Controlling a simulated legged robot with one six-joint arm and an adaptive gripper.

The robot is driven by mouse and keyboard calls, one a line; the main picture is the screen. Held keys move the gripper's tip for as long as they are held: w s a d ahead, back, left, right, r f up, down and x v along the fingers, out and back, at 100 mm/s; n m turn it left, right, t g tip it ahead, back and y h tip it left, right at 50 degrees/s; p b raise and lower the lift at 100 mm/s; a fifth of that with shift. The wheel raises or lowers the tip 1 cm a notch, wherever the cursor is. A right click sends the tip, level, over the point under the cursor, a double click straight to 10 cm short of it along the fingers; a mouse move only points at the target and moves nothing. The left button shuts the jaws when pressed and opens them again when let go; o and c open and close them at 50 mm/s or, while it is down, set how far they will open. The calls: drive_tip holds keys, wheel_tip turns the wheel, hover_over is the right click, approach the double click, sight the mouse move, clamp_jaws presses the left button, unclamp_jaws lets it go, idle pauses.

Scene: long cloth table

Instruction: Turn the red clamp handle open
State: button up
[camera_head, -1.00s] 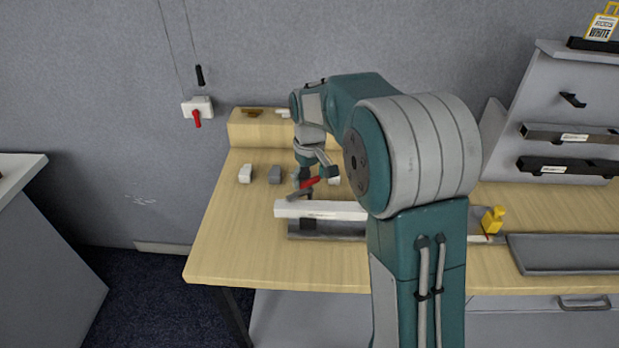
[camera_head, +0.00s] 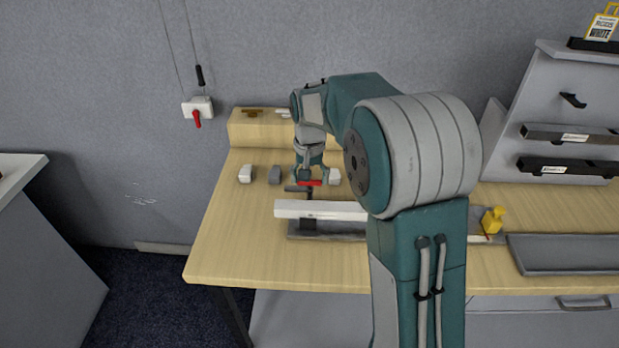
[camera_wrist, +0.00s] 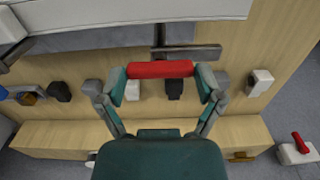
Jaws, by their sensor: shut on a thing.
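The red clamp handle (camera_head: 312,183) lies roughly level across the picture in the head view, at the end of a dark metal clamp arm (camera_head: 297,188). In the wrist view the red handle (camera_wrist: 160,69) spans between the two fingers, beside the grey metal bar (camera_wrist: 190,52) of the clamp. My gripper (camera_head: 311,178) is over the handle. Its fingers (camera_wrist: 161,86) touch both ends of the handle and are shut on it. The clamp's dark base (camera_head: 308,224) sits at the white bar (camera_head: 330,210); part of it is hidden behind my arm.
Several small blocks, such as the white block (camera_head: 245,173) and grey block (camera_head: 275,174), stand on the wooden table (camera_head: 235,235). A wooden ledge (camera_head: 262,128) runs behind. A yellow piece (camera_head: 492,220) and grey tray (camera_head: 560,256) are at right. The table's left front is clear.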

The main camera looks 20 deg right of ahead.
drive_tip(key=shift+w+r, duration=0.15)
drive_tip(key=o, duration=0.9)
drive_tip(key=shift+c, duration=0.2)
drive_tip(key=shift+a, duration=0.1)
wheel_tip(320, 180, up, 12)
